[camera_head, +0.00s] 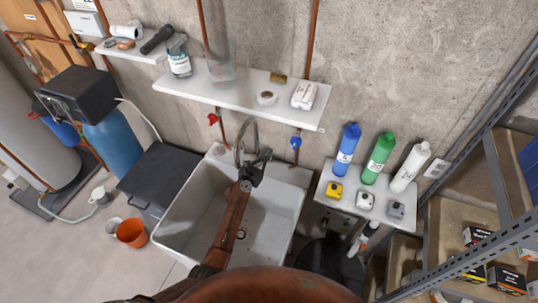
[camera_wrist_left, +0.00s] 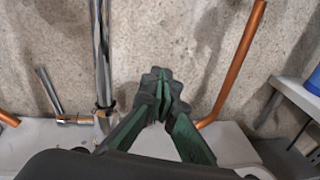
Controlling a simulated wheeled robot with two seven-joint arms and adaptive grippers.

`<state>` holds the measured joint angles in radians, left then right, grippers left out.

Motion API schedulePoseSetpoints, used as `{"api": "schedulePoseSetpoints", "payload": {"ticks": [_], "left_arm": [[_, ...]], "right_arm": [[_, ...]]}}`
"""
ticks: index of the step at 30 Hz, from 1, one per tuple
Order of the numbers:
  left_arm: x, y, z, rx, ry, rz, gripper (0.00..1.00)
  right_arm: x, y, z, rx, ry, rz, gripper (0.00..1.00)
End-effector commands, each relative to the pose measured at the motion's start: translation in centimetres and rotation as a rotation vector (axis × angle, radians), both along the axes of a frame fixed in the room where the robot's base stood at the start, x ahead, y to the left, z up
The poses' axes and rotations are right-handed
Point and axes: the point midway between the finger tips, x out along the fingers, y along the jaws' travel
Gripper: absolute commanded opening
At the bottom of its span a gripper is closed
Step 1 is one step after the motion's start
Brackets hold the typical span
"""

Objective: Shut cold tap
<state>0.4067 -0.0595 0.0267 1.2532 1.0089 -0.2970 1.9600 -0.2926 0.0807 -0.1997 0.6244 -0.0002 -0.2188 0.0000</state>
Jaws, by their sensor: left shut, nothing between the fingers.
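The blue-handled tap (camera_head: 296,142) is on a copper pipe at the wall, behind the right back corner of the sink (camera_head: 281,222). The red-handled tap (camera_head: 213,118) is on the wall to the left of the chrome faucet (camera_head: 241,132). My left gripper (camera_head: 265,156) is over the back of the sink, right of the faucet and left of the blue tap, apart from the blue tap. In the left wrist view its fingers (camera_wrist_left: 163,88) are shut and empty. A copper pipe (camera_wrist_left: 236,75) rises to their right there; no blue handle shows. My right gripper is not in view.
A wall shelf (camera_head: 215,91) with jars and small items is above the sink. A metal rack (camera_head: 495,180) is at far right. An orange pot (camera_head: 131,232) is on the floor left.

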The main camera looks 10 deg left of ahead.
Motion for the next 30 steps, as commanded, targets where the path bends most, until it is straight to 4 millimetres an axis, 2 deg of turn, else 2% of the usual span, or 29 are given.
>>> {"api": "schedulePoseSetpoints", "payload": {"ticks": [10,14,17,24,30], "left_arm": [[-0.1,0.0,0.0,-0.001,0.001,-0.001,0.0],[-1.0,0.2,0.0,-0.003,0.0,-0.002,0.0],[-2.4,0.7,0.1,-0.003,0.0,-0.001,0.0],[-7.0,2.7,0.5,-0.001,0.001,0.001,0.0],[-9.9,3.8,0.8,0.0,0.0,0.0,0.0]], "right_arm": [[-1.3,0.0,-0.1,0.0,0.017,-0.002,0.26],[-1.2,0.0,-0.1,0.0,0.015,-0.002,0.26],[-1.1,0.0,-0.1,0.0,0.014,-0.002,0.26],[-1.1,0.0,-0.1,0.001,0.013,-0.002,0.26],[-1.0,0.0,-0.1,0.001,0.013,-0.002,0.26]]}}
